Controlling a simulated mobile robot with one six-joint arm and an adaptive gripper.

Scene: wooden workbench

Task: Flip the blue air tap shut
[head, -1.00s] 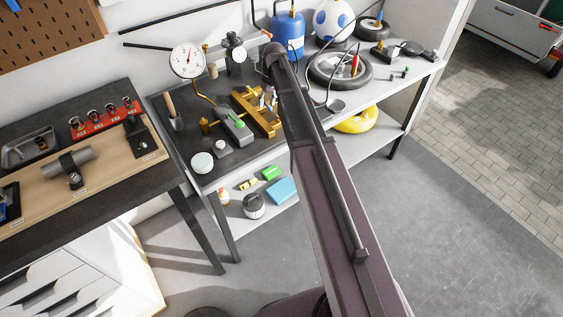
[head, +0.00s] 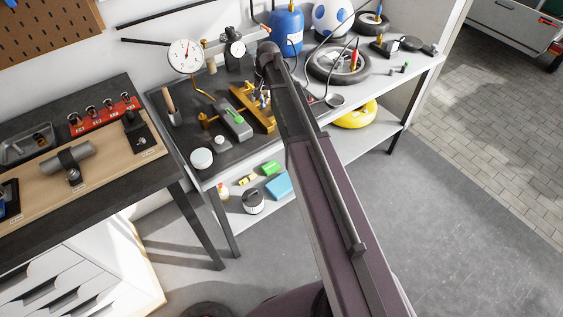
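I cannot clearly make out a blue air tap. A blue tank (head: 286,31) stands at the back of the grey bench, with an orange-tipped pipe end beside it on the left. A small bluish and silver detail shows by the brass-coloured fixture (head: 253,108), partly covered by my arm; it is too small to identify. My arm runs from the bottom of the head view up across the bench, its far end in front of the tank's lower left. My gripper is not visible, so its opening cannot be seen.
A dial gauge (head: 185,56), a grey block with a green top (head: 237,124) and a white round tin (head: 201,158) are left of my arm. A tyre (head: 338,64) with a hose lies right of it. A yellow ring (head: 355,115) is on the lower shelf. The floor at right is clear.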

